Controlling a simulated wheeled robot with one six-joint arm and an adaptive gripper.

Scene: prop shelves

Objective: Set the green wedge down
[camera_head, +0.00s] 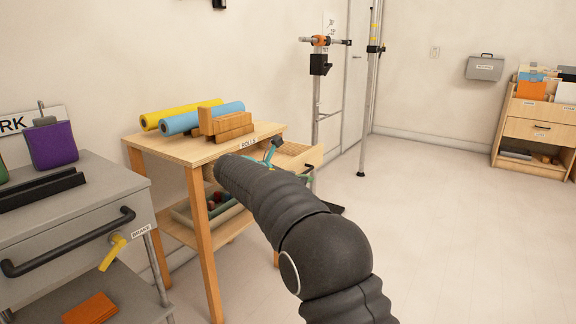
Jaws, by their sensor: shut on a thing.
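My arm (270,205) reaches from the lower right toward the wooden table, and its far end is in front of the table's front edge. No green wedge can be clearly identified. A sliver of a green thing (2,172) shows at the left picture edge, too cut off to name. A small teal thing (271,150) shows just past the arm, by the open drawer; what it is cannot be told.
The wooden table (175,149) holds a yellow roll (180,113), a blue roll (200,119) and wooden blocks (225,123). Its drawer (297,157) is open. A grey cabinet (75,232) with a purple object (52,143) stands left. Floor at right (450,220) is clear.

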